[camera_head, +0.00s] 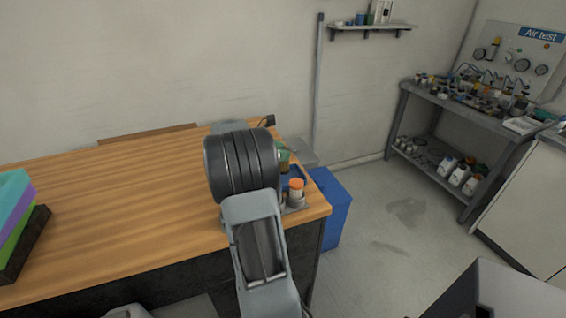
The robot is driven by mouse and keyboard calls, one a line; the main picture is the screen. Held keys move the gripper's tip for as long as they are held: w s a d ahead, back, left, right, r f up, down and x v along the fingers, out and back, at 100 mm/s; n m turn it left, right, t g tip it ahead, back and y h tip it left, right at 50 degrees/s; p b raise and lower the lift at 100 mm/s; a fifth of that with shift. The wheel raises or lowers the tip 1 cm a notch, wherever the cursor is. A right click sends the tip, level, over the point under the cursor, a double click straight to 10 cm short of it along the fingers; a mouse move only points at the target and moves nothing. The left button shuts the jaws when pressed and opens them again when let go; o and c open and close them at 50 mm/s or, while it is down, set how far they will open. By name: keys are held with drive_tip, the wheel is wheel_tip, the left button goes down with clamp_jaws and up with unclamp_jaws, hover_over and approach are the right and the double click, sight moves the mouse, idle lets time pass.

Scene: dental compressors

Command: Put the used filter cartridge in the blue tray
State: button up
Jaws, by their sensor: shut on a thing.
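My grey arm link rises from the bottom middle to a dark ribbed cylindrical part, which looks like a joint of my arm. It covers what lies behind it. My gripper's fingers do not show; they are hidden behind the arm or out of the picture. I cannot make out the used filter cartridge. A blue surface (294,171) shows at the right end of the wooden bench, just right of my arm, partly hidden. It may be the blue tray. An orange-capped container (296,188) stands in front of it, and a green item (283,155) is beside it.
The wooden bench (110,205) is largely clear at left, with a stack of coloured bins (17,218) at its left edge. A blue box (335,207) stands on the floor beside the bench. A cluttered metal side table (470,113) stands at right, with open floor between.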

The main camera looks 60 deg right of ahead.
drive_tip(key=shift+s+d+f, duration=0.2)
drive_tip(key=shift+d+f, duration=0.15)
drive_tip(key=shift+f, duration=0.15)
drive_tip(key=shift+d+f, duration=0.15)
drive_tip(key=shift+f, duration=1.55)
drive_tip(key=shift+f, duration=0.15)
drive_tip(key=o, duration=1)
drive_tip(key=shift+c, duration=0.2)
drive_tip(key=shift+w+r, duration=0.15)
drive_tip(key=shift+r, duration=0.15)
drive_tip(key=v, duration=1.1)
drive_tip(key=shift+a, duration=0.35)
drive_tip(key=shift+w+r, duration=0.1)
